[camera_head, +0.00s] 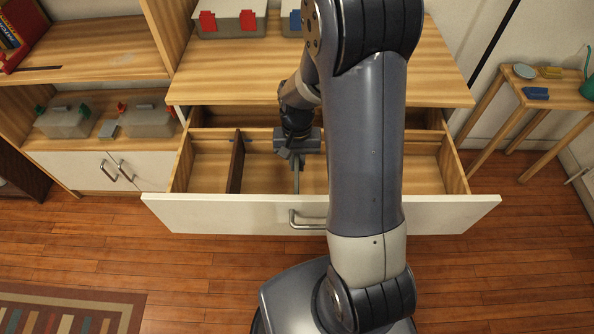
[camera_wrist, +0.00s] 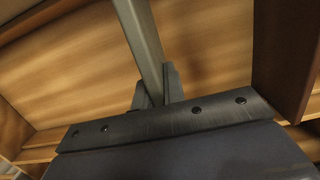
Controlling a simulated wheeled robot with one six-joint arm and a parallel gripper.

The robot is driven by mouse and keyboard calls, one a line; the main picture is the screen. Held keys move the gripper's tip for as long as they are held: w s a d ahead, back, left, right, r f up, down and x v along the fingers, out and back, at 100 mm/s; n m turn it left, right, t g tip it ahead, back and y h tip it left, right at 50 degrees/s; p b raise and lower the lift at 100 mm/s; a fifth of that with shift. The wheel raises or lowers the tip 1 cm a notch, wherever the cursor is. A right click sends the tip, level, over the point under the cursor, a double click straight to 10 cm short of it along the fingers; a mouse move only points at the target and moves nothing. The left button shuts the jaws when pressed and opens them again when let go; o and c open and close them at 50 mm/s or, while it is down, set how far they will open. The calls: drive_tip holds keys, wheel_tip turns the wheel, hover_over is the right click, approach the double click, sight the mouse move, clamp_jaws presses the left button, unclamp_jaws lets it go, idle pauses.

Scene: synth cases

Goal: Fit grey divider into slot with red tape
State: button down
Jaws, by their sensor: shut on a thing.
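My gripper (camera_head: 297,156) is over the open drawer (camera_head: 235,214), partly behind my own arm. It is shut on the grey divider (camera_head: 296,182), a thin plate seen nearly edge-on. In the wrist view the grey divider (camera_wrist: 143,38) runs up from between the two fingers (camera_wrist: 157,90). The divider is over or inside the middle of the drawer; I cannot tell whether it touches the floor or a slot. I see no red tape in either view. My arm hides part of the drawer's right half.
A dark brown divider (camera_head: 236,163) stands in the drawer left of my gripper; it also shows at the right of the wrist view (camera_wrist: 284,55). The drawer compartments in view look empty. A side table (camera_head: 555,92) stands at right.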

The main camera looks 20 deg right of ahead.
drive_tip(key=shift+f, duration=2)
drive_tip(key=shift+f+b, duration=0.15)
drive_tip(key=shift+b, duration=0.25)
drive_tip(key=c, duration=1.5)
unclamp_jaws()
drive_tip(key=r, duration=0.4)
drive_tip(key=w+r+p, duration=0.1)
drive_tip(key=r, duration=0.7)
drive_tip(key=shift+w+d+r+p, duration=0.1)
drive_tip(key=shift+w+d+p, duration=0.1)
drive_tip(key=shift+p, duration=0.2)
